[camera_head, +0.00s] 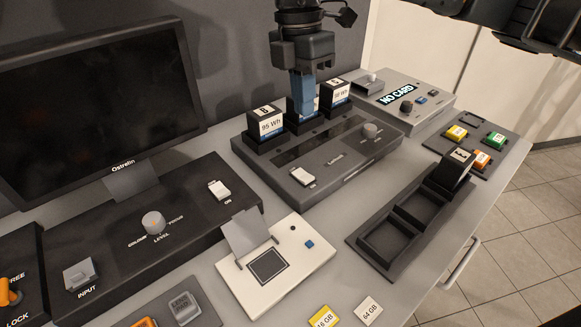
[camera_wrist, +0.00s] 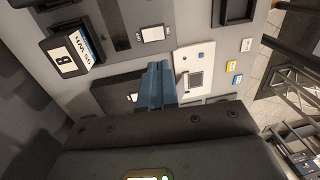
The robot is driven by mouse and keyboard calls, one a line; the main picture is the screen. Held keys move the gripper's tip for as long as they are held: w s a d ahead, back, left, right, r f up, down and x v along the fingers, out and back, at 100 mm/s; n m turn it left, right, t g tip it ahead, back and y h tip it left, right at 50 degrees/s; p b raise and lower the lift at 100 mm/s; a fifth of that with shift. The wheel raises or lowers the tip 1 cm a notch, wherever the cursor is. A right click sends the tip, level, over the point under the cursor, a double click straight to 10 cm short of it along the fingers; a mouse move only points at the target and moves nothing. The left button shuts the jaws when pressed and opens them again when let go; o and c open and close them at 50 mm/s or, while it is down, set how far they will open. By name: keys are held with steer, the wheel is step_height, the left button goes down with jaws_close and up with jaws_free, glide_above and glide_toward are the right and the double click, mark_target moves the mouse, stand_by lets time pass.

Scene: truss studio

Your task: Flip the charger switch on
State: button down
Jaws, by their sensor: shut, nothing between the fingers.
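The charger (camera_head: 335,148) is a dark grey box with several labelled batteries along its back, a round knob and a white rocker switch (camera_head: 302,176) on its front left. The switch also shows in the wrist view (camera_wrist: 152,34), just beyond the fingertips. I cannot tell which way it is tipped. My gripper (camera_head: 303,108) has blue fingers, shut and empty. In the head view it hangs over the back of the charger and partly hides the middle battery. In the wrist view the fingers (camera_wrist: 157,70) show apart from the switch.
Battery B (camera_head: 266,124) stands close left of my gripper, another battery (camera_head: 337,92) close right. A monitor console (camera_head: 150,225) with its own white switch (camera_head: 219,189) is at left. A white card device (camera_head: 275,268) and a battery tray (camera_head: 388,238) lie in front.

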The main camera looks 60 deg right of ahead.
mark_target(308, 177)
steer(key=shift+a, duration=0.1)
stand_by(0.3)
steer(key=f, duration=0.4)
steer(key=s+f+p, duration=0.1)
steer(key=f, duration=0.4)
steer(key=f+p, duration=0.1)
steer(key=f, duration=0.4)
steer(key=shift+s+a, duration=0.15)
steer(key=shift+s, duration=0.2)
